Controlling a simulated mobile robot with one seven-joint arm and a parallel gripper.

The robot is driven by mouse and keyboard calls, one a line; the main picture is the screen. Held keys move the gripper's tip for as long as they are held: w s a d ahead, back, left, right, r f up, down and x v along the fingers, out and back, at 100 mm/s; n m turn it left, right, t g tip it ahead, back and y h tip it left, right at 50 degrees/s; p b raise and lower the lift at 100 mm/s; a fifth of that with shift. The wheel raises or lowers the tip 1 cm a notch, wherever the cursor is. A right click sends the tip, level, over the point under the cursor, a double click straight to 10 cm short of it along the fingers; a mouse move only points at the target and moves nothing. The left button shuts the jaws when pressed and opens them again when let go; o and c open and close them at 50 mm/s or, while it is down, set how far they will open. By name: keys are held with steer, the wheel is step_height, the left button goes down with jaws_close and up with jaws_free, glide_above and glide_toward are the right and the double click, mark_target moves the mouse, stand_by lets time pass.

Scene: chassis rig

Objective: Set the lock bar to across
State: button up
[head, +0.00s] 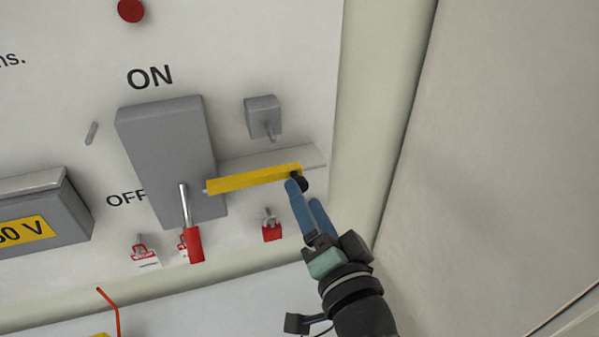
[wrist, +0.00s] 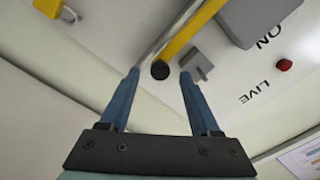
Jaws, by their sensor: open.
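The lock bar (head: 250,180) is a yellow bar on the pale panel. In the head view it lies nearly level, its left end over the lower right part of the grey switch box (head: 165,145). A black knob (head: 302,182) is at its right end. My gripper (head: 304,193) is open at that knob, coming from below right. In the wrist view the knob (wrist: 160,70) shows between the open fingertips (wrist: 159,73), with space on both sides; the yellow bar (wrist: 190,30) runs up and right from it. Whether a finger touches the knob is unclear.
The switch lever with a red handle (head: 195,245) points down beside OFF, left of my gripper. A red padlock (head: 271,230) hangs below the bar. A small grey block (head: 263,117) sticks out above it. The panel's right edge and a wall are close on the right.

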steer(key=shift+p+x, duration=0.5)
steer(key=shift+x, duration=1.55)
jaws_close()
steer(key=shift+s, duration=0.1)
